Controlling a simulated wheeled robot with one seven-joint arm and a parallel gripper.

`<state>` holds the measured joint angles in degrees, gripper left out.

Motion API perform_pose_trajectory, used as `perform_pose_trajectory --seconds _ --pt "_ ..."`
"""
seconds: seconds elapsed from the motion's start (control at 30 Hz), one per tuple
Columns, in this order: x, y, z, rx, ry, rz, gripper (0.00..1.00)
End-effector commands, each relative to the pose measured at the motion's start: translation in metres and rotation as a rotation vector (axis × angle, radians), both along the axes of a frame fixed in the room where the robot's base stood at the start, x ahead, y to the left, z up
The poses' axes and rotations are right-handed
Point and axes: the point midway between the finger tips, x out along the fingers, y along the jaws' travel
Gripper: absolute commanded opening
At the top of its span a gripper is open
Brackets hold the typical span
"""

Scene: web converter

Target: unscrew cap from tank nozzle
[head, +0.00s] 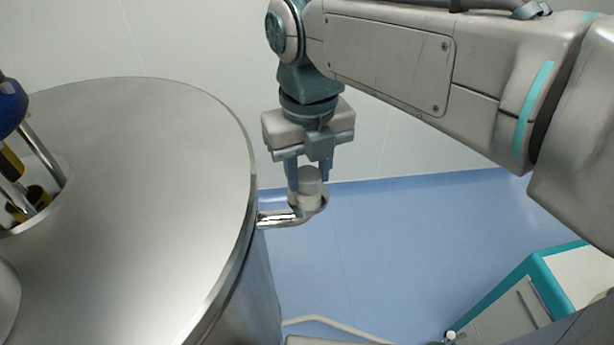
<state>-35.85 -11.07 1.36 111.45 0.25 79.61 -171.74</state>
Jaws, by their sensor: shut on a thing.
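A large steel tank (140,190) with a flat round top fills the left of the head view. A short shiny nozzle (280,218) sticks out from its right side and bends upward. A grey cylindrical cap (309,182) sits upright at the nozzle's end. My gripper (308,180) points straight down from above. Its fingers are shut on the cap, one on the left side and one on the right. The cap still stands at the nozzle end; I cannot tell whether its thread is engaged. The fingers hide part of the cap's sides.
A blue and yellow fitting (12,130) stands on the tank top at far left. A teal and white cabinet (545,295) is at lower right. A pale hose (335,322) lies low near the tank. Open blue floor (420,235) lies right of the nozzle, with a white wall behind.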

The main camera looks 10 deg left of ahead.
Motion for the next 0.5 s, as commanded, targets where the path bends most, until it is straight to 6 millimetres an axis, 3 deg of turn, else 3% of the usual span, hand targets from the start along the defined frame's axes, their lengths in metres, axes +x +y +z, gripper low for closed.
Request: perform_pose_trajectory --seconds 0.07,0.1,0.17,0.5 --pt "0.0 -0.0001 -0.0002 0.0 0.0 -0.001 0.03" --pt "0.0 -0.0001 -0.0002 0.0 0.0 -0.001 0.4" --pt "-0.0001 0.0 -0.0002 0.0 0.0 -0.002 0.53" --pt "0.0 -0.0001 0.0002 0.0 0.0 -0.046 0.53"
